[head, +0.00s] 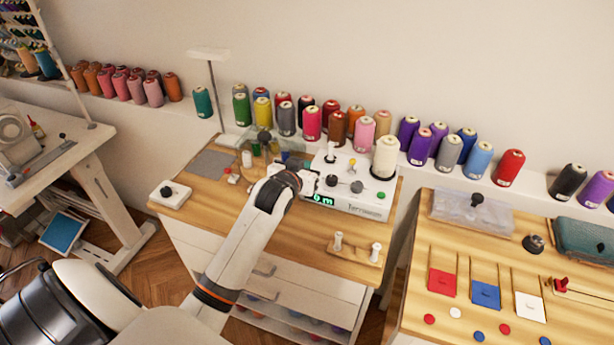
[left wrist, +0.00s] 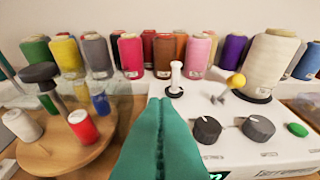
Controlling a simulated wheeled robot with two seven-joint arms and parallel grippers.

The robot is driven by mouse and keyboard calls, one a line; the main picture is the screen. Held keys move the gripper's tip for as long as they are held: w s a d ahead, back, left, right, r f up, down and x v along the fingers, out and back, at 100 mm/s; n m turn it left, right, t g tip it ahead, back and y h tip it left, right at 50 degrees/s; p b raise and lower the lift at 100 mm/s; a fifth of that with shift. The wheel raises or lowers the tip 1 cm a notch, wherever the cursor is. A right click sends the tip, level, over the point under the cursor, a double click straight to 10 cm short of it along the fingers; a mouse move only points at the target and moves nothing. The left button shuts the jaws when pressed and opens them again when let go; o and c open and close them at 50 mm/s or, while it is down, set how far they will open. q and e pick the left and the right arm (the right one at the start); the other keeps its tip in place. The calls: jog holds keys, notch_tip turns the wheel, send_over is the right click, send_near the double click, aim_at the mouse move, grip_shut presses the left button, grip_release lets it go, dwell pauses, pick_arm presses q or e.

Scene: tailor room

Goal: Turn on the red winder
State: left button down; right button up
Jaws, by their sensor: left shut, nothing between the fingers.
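A white winder machine (head: 350,204) stands on the wooden table, with a lit green display (head: 321,200), two dark knobs, a yellow-tipped lever (head: 351,163) and a green button (head: 381,195). I see no red body on it. In the left wrist view are its white spindle (left wrist: 175,77), the lever (left wrist: 236,81), the knobs (left wrist: 207,130) and (left wrist: 258,127), and the green button (left wrist: 297,129). My left gripper (head: 304,182) is at the machine's left front edge; its green fingers (left wrist: 160,103) are shut and empty, just below the spindle in the picture. Contact is unclear. My right gripper is out of view.
A large cream thread cone (head: 385,158) stands on the machine's right. A round wooden stand (left wrist: 60,152) with a red spool (left wrist: 83,126) and a dark-topped post is on its left. Coloured cones line the ledge behind. A wooden peg block (head: 354,250) lies in front.

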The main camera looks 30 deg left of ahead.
pick_arm(q)
jog(key=shift+x, duration=1.05)
notch_tip(320, 180, down, 3)
jog(key=shift+r, duration=0.15)
jog(key=shift+s+d+f, duration=0.1)
jog(key=shift+s+f, duration=0.1)
jog(key=shift+f, duration=0.55)
jog(key=shift+s+f+p, duration=0.2)
jog(key=shift+f+p, duration=0.15)
jog(key=shift+f, duration=0.15)
jog(key=shift+r, duration=0.1)
jog(key=shift+r+p, duration=0.85)
jog(key=shift+p, duration=0.05)
jog(key=shift+w, duration=0.1)
